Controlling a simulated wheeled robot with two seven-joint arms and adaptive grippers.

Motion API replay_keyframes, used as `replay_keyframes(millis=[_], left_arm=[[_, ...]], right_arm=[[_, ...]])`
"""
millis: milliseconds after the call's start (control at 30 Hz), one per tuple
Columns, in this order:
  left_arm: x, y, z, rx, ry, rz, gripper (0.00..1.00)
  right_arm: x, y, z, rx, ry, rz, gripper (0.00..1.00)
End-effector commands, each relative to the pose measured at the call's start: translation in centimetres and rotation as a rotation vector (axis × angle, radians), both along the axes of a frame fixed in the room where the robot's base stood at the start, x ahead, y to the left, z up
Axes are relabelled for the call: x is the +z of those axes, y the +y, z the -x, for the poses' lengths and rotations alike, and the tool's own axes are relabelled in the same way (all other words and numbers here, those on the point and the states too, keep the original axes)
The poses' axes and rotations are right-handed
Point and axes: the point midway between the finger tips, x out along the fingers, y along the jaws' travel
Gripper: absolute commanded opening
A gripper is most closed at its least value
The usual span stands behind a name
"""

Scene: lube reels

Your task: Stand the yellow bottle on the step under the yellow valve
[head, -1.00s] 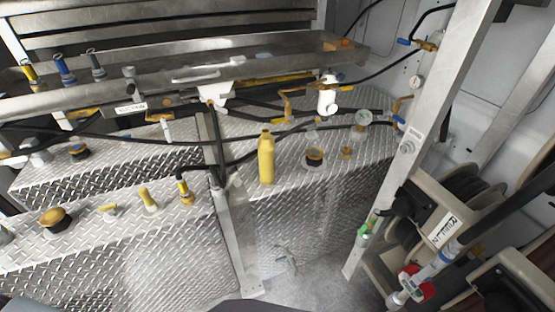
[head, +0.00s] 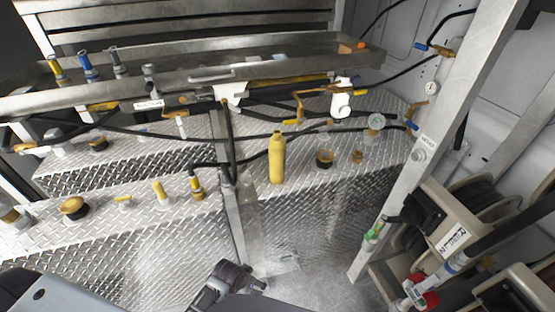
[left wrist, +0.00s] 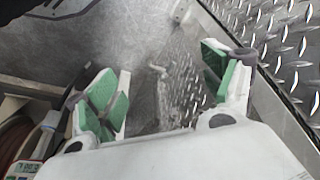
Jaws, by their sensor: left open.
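The yellow bottle (head: 277,160) stands upright on the right-hand diamond-plate step (head: 345,178). Several fittings have yellow parts: a yellow-topped one (head: 56,68) on the upper shelf, a small yellow handle (head: 292,122) behind the bottle, and a yellow-and-black one (head: 197,187) on the left step. I cannot tell which is the yellow valve. My left gripper (left wrist: 166,76) is open and empty in the left wrist view, its green pads apart above the floor beside a diamond-plate face. In the head view, dark parts of my left arm show low in front, below the bottle. My right gripper is out of view.
The left step (head: 115,222) carries several caps and fittings. Black hoses cross behind the bottle. A metal post (head: 232,215) stands left of it. A slanted post (head: 425,140) and hose reels (head: 450,225) bound the right side. Bare floor shows between.

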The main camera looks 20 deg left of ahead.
Motion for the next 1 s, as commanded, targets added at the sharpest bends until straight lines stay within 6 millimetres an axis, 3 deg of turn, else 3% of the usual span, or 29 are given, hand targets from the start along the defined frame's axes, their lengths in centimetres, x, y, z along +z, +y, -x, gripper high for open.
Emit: replay_keyframes(millis=[267,400,700,1000], left_arm=[[9.7,-3.4,-3.4,-0.109,-0.145,0.101,0.82],[15.2,-6.4,-5.7,-0.214,-0.284,0.19,0.82],[24.3,-11.8,-10.0,-0.38,-0.621,0.345,0.82],[32.1,-14.3,-14.0,-0.412,-0.97,0.429,0.82]], right_arm=[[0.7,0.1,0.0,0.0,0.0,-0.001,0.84],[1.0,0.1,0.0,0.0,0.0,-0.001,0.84],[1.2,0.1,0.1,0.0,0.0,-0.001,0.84],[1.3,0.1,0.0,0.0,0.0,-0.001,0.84]])
